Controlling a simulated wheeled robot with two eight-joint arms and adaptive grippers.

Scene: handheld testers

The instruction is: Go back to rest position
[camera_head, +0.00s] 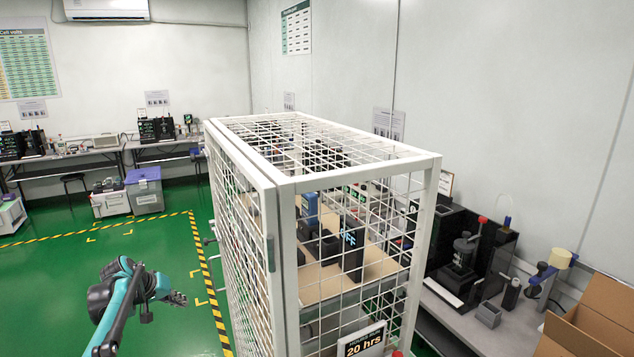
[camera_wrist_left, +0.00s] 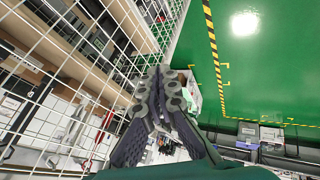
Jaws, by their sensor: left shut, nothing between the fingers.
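My left arm comes in from the lower left in the head view. Its gripper (camera_head: 172,298) is over the open green floor, to the left of the white wire cage (camera_head: 366,168) and apart from it. In the left wrist view the left gripper (camera_wrist_left: 160,72) is shut with its fingers together and nothing between them. The cage mesh (camera_wrist_left: 62,42) runs along the left of that view. My right gripper is not in view.
Inside the cage is a wooden shelf (camera_head: 335,284) with dark devices. A bench (camera_head: 462,322) with a black tester and a cardboard box (camera_head: 590,325) stands at right. Yellow-black tape (camera_head: 208,275) marks the green floor (camera_head: 60,290), which is clear at left. Bins (camera_head: 145,190) stand farther back.

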